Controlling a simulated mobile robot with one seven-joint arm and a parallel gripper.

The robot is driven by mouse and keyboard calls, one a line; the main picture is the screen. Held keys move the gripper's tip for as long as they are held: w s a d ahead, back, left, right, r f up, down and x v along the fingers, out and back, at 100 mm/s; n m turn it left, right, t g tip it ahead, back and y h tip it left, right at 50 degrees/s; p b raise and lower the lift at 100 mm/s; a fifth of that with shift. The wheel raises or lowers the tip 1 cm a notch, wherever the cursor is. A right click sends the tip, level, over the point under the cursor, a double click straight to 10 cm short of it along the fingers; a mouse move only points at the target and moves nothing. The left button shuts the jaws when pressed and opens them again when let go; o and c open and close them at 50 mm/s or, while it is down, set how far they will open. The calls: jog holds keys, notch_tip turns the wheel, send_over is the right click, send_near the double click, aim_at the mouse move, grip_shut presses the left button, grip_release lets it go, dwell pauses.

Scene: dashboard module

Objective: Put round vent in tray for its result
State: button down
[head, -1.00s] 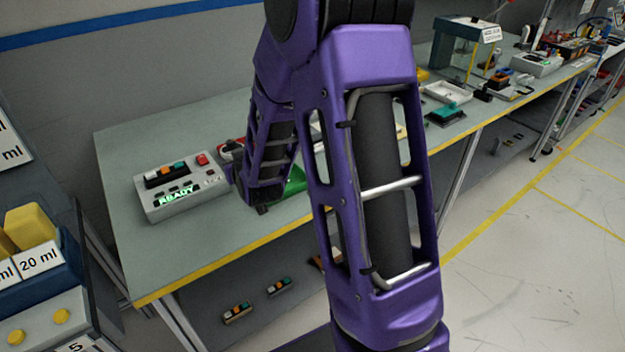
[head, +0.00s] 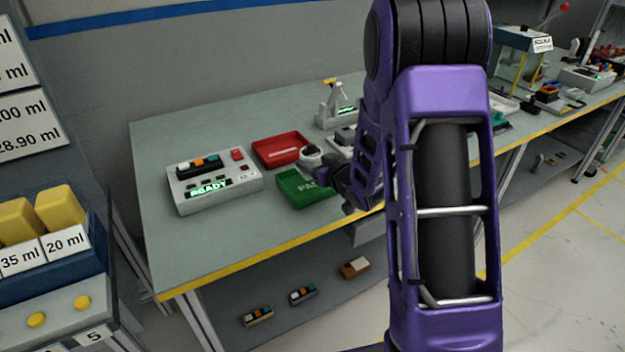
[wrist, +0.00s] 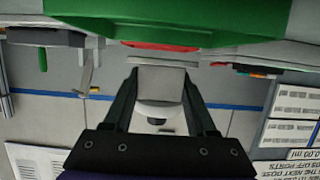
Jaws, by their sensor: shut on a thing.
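The round vent, a small pale thing with a dark top, shows at my gripper's tip in the head view (head: 311,155). In the wrist view my gripper (wrist: 162,88) is shut on the vent (wrist: 158,110), with a finger on each side. The green tray (head: 292,196), with lettering starting "PAS", lies just below the gripper and is partly hidden by it; its green wall fills the top of the wrist view (wrist: 180,18). The red tray (head: 268,152) lies behind it to the left. The vent appears held above the green tray, near its back edge.
A grey tester box (head: 214,184) with a green "READY" display stands left of the trays. The front left of the table (head: 215,245) is clear. Small parts lie on the lower shelf.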

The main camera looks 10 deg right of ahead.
aim_at(312, 185)
jog(key=shift+f, duration=2.1)
jog(key=shift+f+b, duration=0.25)
jog(key=shift+b, duration=0.2)
jog(key=shift+c, duration=1.1)
grip_release()
jog(key=shift+r, duration=0.1)
jog(key=shift+r+p, duration=0.2)
jog(key=shift+p, duration=0.1)
jog(key=v, duration=1.2)
jog(key=shift+f, duration=0.1)
